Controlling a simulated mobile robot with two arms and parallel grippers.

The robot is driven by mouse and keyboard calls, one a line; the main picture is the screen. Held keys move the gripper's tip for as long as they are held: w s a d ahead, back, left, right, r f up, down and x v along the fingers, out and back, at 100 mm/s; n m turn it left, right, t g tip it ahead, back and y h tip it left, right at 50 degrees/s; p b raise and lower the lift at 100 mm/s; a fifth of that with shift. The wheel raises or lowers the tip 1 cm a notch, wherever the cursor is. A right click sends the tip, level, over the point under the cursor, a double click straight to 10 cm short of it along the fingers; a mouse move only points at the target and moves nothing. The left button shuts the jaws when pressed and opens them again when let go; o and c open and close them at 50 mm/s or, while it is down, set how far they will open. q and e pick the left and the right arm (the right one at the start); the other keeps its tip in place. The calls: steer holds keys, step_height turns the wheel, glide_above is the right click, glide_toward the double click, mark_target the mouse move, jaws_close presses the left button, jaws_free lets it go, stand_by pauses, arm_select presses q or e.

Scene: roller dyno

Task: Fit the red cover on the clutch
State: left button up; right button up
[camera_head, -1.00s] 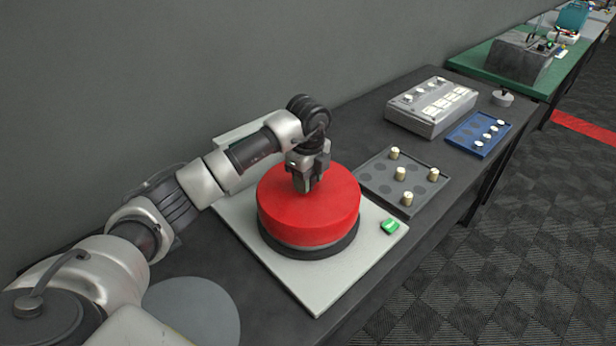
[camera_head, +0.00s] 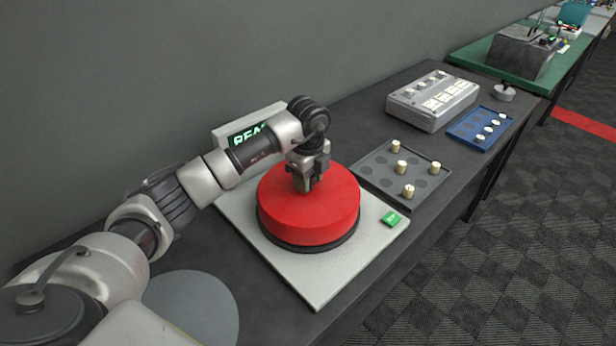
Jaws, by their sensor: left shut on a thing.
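The red cover (camera_head: 328,217) is a wide round drum shape standing level on the light grey base plate (camera_head: 315,287) in the middle of the head view. A thin dark ring (camera_head: 322,248) shows around its lower edge, likely part of the clutch. The rest of the clutch is hidden under the cover. My left gripper (camera_head: 306,188) points down at the middle of the cover's top and is shut there. What it grips on the cover is hidden by the fingers. My right gripper is not in view.
A display with green lettering (camera_head: 247,137) stands behind my left arm. A green button (camera_head: 391,218) sits on the plate's right corner. A grey tray with several pale pegs (camera_head: 375,181), a blue tray (camera_head: 466,135) and a grey control box (camera_head: 432,115) lie further right. A grey disc (camera_head: 195,305) lies front left.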

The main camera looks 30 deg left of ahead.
arm_select(q)
steer(key=shift+f, duration=0.35)
steer(key=o, duration=1.7)
steer(key=shift+c, duration=0.2)
steer(key=shift+r, duration=0.15)
steer(key=shift+r+p, duration=2.5)
steer(key=shift+r, duration=0.95)
